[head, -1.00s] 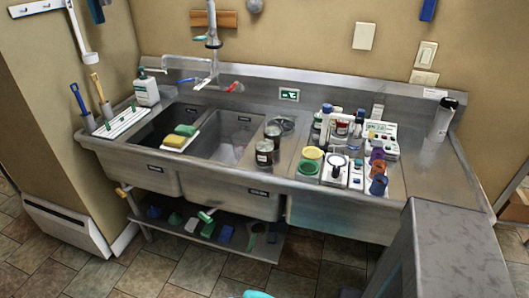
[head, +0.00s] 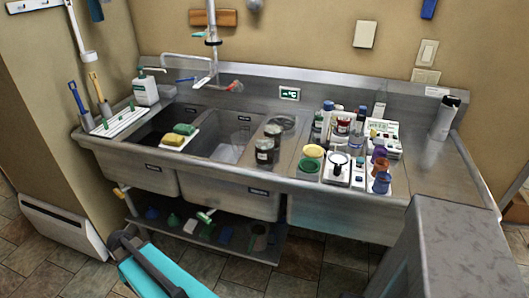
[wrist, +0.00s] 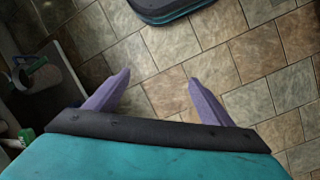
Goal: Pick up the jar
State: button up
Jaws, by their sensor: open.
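Two dark jars with pale labels stand upright on the metal strip right of the sink basins in the head view. The front jar (head: 264,151) is nearest the counter's front edge, and the other jar (head: 273,132) is just behind it. The view does not settle which one is meant by the jar. My gripper (wrist: 157,82) shows two purple fingers spread apart in the wrist view, empty, above the tiled floor. In the head view my teal arm is low at the bottom, in front of the sink and well away from the jars.
Yellow and green sponges (head: 179,134) lie at the divider between the basins. Cups, bottles and a small scale (head: 336,170) crowd the counter right of the jars. A tap (head: 210,75) rises behind the basins. A lower shelf (head: 270,252) holds several small items.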

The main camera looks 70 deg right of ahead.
jog(key=d+r+m+t+h+b, duration=0.3)
jog(key=d+r+m, duration=0.5)
jog(key=d+r, duration=1.85)
jog(key=s+d+r+m+b, duration=0.1)
jog(key=s+d+r, duration=0.3)
jog(key=s+d+r+m+b, duration=0.1)
jog(key=s+d+r, duration=0.3)
jog(key=d, duration=0.1)
jog(key=s+d+r+m+g+b, duration=0.1)
jog(key=s+d+r+m, duration=0.1)
jog(key=s+d+r, duration=0.2)
jog(key=shift+s+d, duration=0.3)
jog(key=shift+s, duration=0.05)
jog(key=m+h+b, duration=0.1)
jog(key=m, duration=0.1)
send_near(263, 143)
jog(key=f, duration=0.1)
jog(key=shift+f, duration=0.1)
jog(key=shift+x, duration=4.25)
jog(key=shift+d, duration=0.1)
